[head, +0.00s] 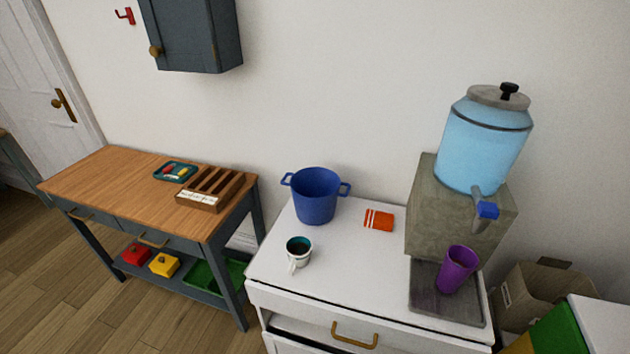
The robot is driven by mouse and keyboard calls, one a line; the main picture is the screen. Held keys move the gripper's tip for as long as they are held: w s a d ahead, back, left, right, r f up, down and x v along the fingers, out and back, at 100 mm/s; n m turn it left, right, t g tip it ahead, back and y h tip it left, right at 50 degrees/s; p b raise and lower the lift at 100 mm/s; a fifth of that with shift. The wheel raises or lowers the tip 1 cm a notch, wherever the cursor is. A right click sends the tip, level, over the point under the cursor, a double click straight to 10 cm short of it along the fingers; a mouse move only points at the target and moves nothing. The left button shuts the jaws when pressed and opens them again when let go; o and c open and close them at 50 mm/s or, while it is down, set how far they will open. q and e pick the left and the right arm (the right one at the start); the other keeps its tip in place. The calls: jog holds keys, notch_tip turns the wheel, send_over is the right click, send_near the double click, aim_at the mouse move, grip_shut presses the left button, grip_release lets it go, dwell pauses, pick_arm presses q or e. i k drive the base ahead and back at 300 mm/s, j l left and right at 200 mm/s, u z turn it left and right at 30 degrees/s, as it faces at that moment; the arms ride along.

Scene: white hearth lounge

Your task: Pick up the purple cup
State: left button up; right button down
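The purple cup (456,270) stands on the dark drip tray (425,297) of the water dispenser (484,147), at the right of the white cabinet (345,262). It is below and a little left of the blue tap (487,210), apart from it. What is inside the cup cannot be made out. Neither of my grippers shows in the head view.
A blue pot (316,197), a white mug (299,251) with dark contents and an orange folded cloth (379,220) are on the white cabinet. A wooden-topped table (120,191) stands left. A cardboard box (535,290) is at the right. The cabinet's front middle is clear.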

aim_at(459, 262)
jog(key=l+z, duration=0.2)
jog(key=z, duration=0.95)
